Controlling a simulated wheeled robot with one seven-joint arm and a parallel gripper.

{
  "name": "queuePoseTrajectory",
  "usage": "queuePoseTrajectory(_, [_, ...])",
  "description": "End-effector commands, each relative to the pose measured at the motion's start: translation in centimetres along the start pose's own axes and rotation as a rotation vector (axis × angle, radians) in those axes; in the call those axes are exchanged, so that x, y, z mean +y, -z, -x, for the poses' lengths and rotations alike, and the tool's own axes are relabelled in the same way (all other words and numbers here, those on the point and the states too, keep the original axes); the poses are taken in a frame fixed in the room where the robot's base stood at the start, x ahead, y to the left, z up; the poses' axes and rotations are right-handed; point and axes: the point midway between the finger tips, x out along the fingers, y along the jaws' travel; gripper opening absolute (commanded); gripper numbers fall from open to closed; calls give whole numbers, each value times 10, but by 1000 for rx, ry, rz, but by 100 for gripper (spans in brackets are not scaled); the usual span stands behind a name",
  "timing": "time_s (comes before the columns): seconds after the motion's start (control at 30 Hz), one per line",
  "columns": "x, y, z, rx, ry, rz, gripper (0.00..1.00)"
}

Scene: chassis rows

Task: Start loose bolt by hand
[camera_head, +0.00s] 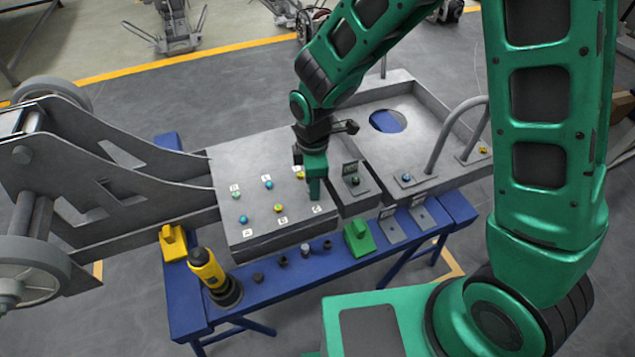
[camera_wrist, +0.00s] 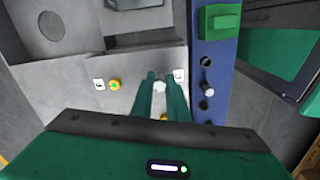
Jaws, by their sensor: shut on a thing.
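The grey chassis plate (camera_head: 232,158) carries several coloured bolt heads beside small white letter labels. My gripper (camera_head: 315,194) points down at the plate's front right part, next to a label (camera_head: 317,209). In the wrist view my gripper (camera_wrist: 161,84) has its two green fingers close together around a pale bolt (camera_wrist: 160,88). Whether the bolt sits in a hole cannot be told, and the fingers hide it in the head view. A yellow bolt (camera_wrist: 115,85) stands apart beside another label. Blue bolts (camera_head: 243,219) and a yellow bolt (camera_head: 278,208) stand to the gripper's left.
A blue bench (camera_head: 185,308) runs along the chassis front. It holds a yellow and black tool (camera_head: 207,270), several small sockets (camera_head: 283,262), a green block (camera_head: 359,238) and a yellow block (camera_head: 173,243). A raised tray with a curved handle (camera_head: 440,135) stands right.

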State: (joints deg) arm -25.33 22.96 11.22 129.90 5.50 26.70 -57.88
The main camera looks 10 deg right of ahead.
Motion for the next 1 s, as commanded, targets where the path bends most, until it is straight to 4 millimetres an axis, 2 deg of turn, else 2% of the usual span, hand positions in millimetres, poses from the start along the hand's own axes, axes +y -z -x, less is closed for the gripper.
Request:
queuePoseTrajectory(0.43, [0, 0, -2, 0, 1, 0, 0])
queuePoseTrajectory(1.0, [0, 0, -16, -1, 1, 0, 0])
